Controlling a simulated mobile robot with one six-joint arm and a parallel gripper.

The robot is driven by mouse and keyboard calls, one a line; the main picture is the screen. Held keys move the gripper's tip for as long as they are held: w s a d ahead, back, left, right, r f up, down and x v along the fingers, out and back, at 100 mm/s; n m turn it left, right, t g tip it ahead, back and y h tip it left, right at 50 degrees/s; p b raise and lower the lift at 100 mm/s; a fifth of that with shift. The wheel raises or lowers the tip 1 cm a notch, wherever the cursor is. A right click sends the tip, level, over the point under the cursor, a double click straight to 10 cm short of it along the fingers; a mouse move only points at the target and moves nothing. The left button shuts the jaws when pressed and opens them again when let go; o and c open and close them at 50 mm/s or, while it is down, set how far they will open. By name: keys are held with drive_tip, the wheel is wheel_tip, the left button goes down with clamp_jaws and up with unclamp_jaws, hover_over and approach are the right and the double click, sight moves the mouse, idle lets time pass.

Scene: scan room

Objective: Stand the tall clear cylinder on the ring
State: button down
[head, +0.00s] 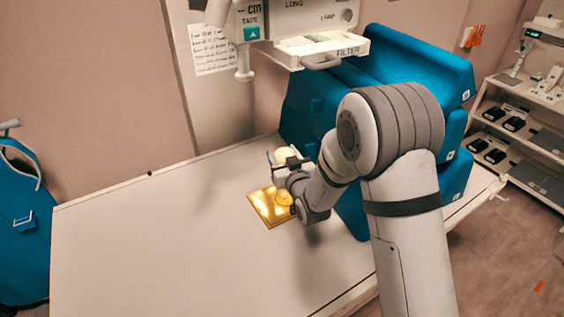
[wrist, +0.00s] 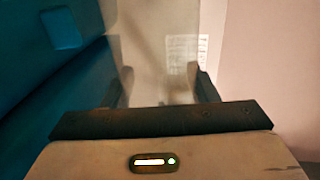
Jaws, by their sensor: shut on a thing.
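The tall clear cylinder (wrist: 158,55) is upright between the two fingers of my gripper (wrist: 163,88) in the wrist view, and the background shows through it. In the head view my gripper (head: 279,160) is shut on it, and a pale part of the cylinder (head: 285,153) shows beyond the fingers. The ring (head: 284,198) is a round raised shape on a yellow plate (head: 262,209) lying on the table, just below my gripper in the picture. My wrist covers part of the plate. I cannot tell how far the cylinder's lower end is from the ring.
Large blue cushions (head: 318,110) stand at the table's back right, close to my arm. A white machine head (head: 300,35) with a handle hangs above the back edge. The table (head: 150,240) is clear at left and front. A shelf (head: 520,110) stands far right.

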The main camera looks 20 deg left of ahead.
drive_tip(key=shift+f, duration=1.55)
drive_tip(key=c, duration=0.6)
unclamp_jaws()
drive_tip(key=shift+o, duration=0.2)
drive_tip(key=shift+r, duration=0.15)
drive_tip(key=b+v, duration=0.3)
drive_tip(key=v, duration=0.9)
drive_tip(key=shift+a, duration=0.1)
